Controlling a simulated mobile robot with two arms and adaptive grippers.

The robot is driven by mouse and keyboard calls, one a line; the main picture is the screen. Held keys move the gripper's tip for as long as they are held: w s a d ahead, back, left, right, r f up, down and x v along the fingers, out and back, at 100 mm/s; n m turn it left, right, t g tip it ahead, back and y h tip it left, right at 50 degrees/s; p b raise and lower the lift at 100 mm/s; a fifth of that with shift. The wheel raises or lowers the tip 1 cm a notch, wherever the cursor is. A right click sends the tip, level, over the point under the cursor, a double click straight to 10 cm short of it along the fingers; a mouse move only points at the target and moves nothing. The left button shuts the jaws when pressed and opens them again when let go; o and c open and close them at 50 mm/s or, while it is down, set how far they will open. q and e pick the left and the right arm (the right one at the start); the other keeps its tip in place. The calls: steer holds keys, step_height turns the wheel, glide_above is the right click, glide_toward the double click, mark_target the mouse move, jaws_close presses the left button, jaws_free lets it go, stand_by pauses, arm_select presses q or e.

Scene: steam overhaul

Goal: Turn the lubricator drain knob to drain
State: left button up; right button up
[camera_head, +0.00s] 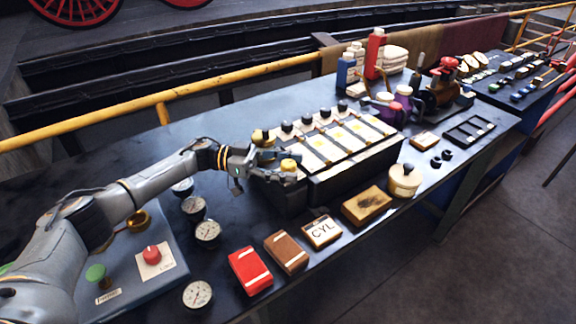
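The lubricator (350,168) is a dark box on the bench with a row of pale, yellow-marked panels and several black knobs along its back edge. A yellow knob (288,164) is at its near left end; I cannot read a label that marks it as the drain knob. My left gripper (284,167) reaches in from the left, with its fingers apart on either side of this yellow knob. I cannot tell whether they touch it. My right gripper is out of view.
A panel with a red knob (151,254) and green knob (96,272) lies under my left arm. Gauges (208,232), a red box (250,270), a brown box (286,252) and a CYL box (322,231) line the front. Bottles (375,52) stand behind. A yellow rail (165,94) runs behind the bench.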

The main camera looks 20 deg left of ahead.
mark_target(288, 163)
arm_select(q)
step_height(288, 163, up, 10)
stand_by(0.6)
